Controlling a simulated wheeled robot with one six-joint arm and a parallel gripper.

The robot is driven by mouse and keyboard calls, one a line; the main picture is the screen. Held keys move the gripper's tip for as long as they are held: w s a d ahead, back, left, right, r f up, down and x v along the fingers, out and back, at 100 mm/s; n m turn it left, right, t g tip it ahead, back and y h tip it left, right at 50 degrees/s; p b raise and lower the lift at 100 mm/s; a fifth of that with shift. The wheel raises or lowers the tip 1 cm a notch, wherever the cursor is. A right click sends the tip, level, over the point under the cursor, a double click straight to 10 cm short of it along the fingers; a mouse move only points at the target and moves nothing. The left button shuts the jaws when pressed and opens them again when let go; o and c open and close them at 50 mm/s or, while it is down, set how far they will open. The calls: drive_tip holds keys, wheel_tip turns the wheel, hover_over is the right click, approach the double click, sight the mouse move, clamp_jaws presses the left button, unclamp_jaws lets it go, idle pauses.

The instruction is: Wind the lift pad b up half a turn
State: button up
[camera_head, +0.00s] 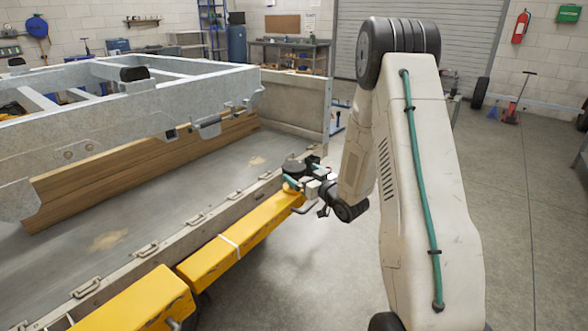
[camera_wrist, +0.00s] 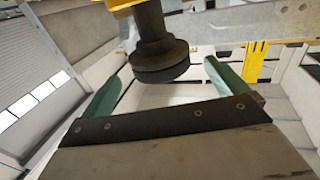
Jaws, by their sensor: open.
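A dark round lift pad (camera_head: 294,168) sits at the far end of the yellow beam (camera_head: 232,238); I cannot read a label on it. In the wrist view the pad (camera_wrist: 160,66) is a dark disc on a thick stem, with something yellow at the stem's other end. My gripper (camera_head: 299,183) is at the pad in the head view. In the wrist view my gripper (camera_wrist: 166,72) is open, with one green finger on each side of the pad and visible space beside each. I cannot tell how deep the pad sits between them. My arm partly covers this area in the head view.
A grey metal trailer frame (camera_head: 120,110) stands at left above a grey deck (camera_head: 150,190) with wooden boards (camera_head: 130,172). Metal handles line the deck edge. A workbench (camera_head: 290,45) and roller door (camera_head: 480,40) are at the back. Floor (camera_head: 290,285) right of the beam is clear.

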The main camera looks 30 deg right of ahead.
sight(294, 165)
drive_tip(key=w, duration=0.5)
drive_tip(key=shift+w+a, duration=0.2)
drive_tip(key=shift+a, duration=0.05)
drive_tip(key=c, duration=1)
